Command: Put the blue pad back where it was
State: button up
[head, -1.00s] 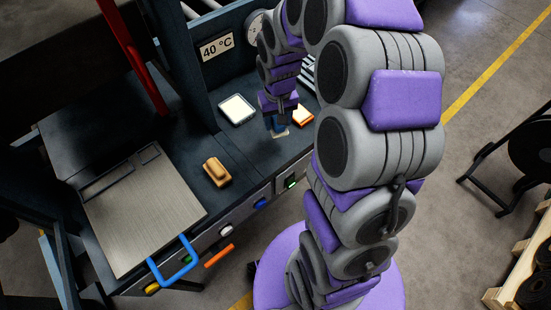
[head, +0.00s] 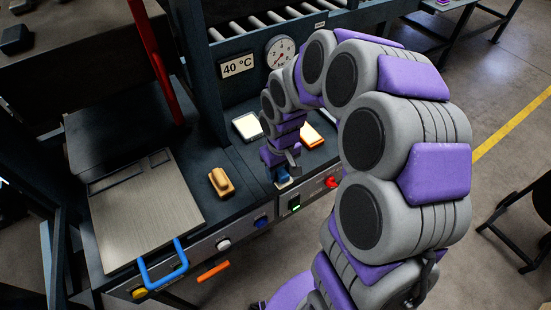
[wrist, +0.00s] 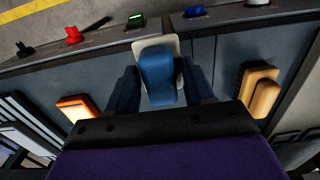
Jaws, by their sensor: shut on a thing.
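My gripper (head: 282,170) is shut on the blue pad (wrist: 157,75). In the wrist view, its dark fingers (wrist: 158,92) stand on either side of the pad. A cream plate-like edge (wrist: 172,46) shows around the pad's far end; I cannot tell whether it belongs to the pad or lies under it. In the head view, the blue pad (head: 283,180) shows just under the gripper, near the bench's front edge and mostly hidden by the fingers. I cannot tell whether it touches the bench.
A tan block (head: 222,182) lies left of the gripper. A white-topped pad (head: 248,126) and an orange-edged pad (head: 312,135) lie farther back. A metal plate (head: 145,210) with a blue handle (head: 165,270) is at left. A red knob (head: 331,182) and buttons line the front panel.

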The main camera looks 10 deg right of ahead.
jog(key=w, duration=0.7)
jog(key=shift+w+f+b, duration=0.3)
jog(key=shift+f+b, duration=0.05)
jog(key=shift+f, duration=0.05)
jog(key=shift+d+f+b, duration=0.15)
jog(key=shift+f+b, duration=0.1)
jog(key=shift+f, duration=0.65)
jog(key=shift+d+f+b, duration=0.1)
jog(key=shift+f+b, duration=0.1)
jog(key=shift+f, duration=0.65)
jog(key=shift+r, duration=0.1)
jog(key=o, duration=1)
jog(key=shift+a, duration=0.1)
notch_tip(320, 180, up, 12)
jog(key=p, duration=0.2)
notch_tip(320, 180, up, 4)
send_over(278, 173)
jog(key=s+d+r+m+g, duration=0.1)
jog(key=s+m, duration=0.2)
jog(key=s, duration=2.2)
jog(key=shift+s+m+g, duration=0.3)
